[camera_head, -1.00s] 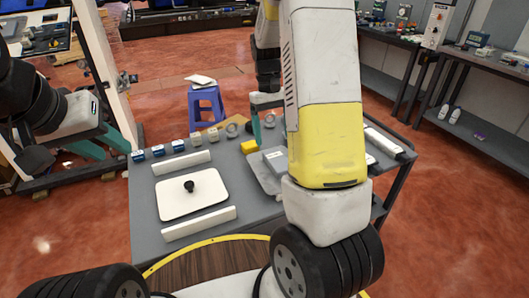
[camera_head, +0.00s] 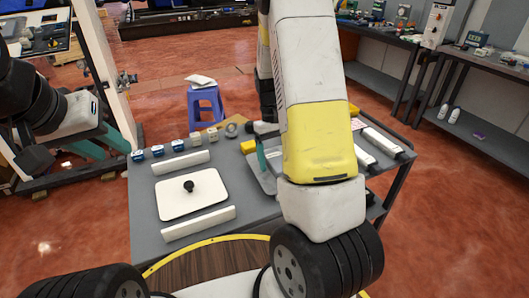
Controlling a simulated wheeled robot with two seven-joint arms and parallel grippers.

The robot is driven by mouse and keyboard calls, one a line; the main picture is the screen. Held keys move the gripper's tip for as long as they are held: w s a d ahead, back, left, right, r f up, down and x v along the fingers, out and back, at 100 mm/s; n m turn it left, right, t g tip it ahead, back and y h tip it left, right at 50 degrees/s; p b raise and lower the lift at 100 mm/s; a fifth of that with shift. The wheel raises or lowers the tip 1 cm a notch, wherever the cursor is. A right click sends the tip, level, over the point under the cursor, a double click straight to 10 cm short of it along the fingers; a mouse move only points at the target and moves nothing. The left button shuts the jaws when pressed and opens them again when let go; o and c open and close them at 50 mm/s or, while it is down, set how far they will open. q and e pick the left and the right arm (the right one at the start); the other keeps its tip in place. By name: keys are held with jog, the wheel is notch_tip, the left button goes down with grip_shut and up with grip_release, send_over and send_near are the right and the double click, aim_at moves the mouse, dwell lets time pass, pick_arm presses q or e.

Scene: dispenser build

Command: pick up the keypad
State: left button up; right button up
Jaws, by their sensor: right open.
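I cannot pick out the keypad for certain. A grey flat piece with a pale top (camera_head: 273,154) lies on the grey tray (camera_head: 262,180) on the table, mostly hidden behind my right arm. My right gripper (camera_head: 262,158) is open over this tray. One teal finger shows beside the piece and the rest is hidden by the arm, so I cannot tell whether it touches. My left gripper (camera_head: 110,150) is off the table's left side, its two teal fingers apart with nothing seen between them.
Long white parts (camera_head: 382,140) lie at right. A purple stool (camera_head: 205,105) stands behind.

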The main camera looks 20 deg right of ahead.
jog(key=c, duration=1.6)
